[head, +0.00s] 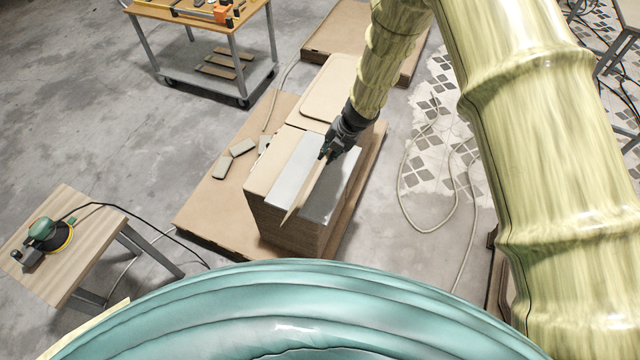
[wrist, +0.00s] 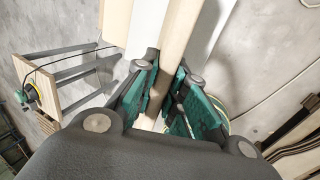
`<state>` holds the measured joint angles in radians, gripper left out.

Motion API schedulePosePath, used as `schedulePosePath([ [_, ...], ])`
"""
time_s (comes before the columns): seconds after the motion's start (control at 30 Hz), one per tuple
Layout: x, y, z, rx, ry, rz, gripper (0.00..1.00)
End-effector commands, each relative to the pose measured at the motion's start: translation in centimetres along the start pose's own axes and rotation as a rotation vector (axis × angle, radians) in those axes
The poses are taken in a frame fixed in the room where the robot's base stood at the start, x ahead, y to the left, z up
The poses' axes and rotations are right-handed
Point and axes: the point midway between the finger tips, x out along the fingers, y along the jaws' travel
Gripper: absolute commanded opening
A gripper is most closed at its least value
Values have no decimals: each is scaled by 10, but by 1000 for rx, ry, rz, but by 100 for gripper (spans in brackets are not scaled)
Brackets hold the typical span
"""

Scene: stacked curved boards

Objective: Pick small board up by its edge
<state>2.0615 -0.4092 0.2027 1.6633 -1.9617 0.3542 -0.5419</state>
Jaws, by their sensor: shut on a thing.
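The small board is a thin tan piece (head: 305,193) standing on edge, tilted, on top of a stack of boards (head: 285,232), between a white strip (head: 297,172) and a grey strip (head: 325,200). In the wrist view the small board (wrist: 181,32) runs between my green finger pads. My gripper (head: 326,154) comes down from the back right and is shut on its far part. The gripper (wrist: 167,75) also shows in the wrist view, one finger on each side of the board. Whether the board's lower edge touches the stack is not clear.
The stack stands on a brown pallet (head: 205,207), with a larger tan board (head: 333,88) behind it. Small loose blocks (head: 243,147) lie to its left. A bench with a green sander (head: 48,235) is at the left, a wheeled cart (head: 215,62) at the back.

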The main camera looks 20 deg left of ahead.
Motion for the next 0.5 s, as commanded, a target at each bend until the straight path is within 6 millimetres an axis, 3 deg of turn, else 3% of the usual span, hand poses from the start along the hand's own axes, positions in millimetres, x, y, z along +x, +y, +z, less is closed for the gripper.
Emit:
schedulePosePath([
  [0.5, -8, 4, 0, 1, 1, -40, 0],
])
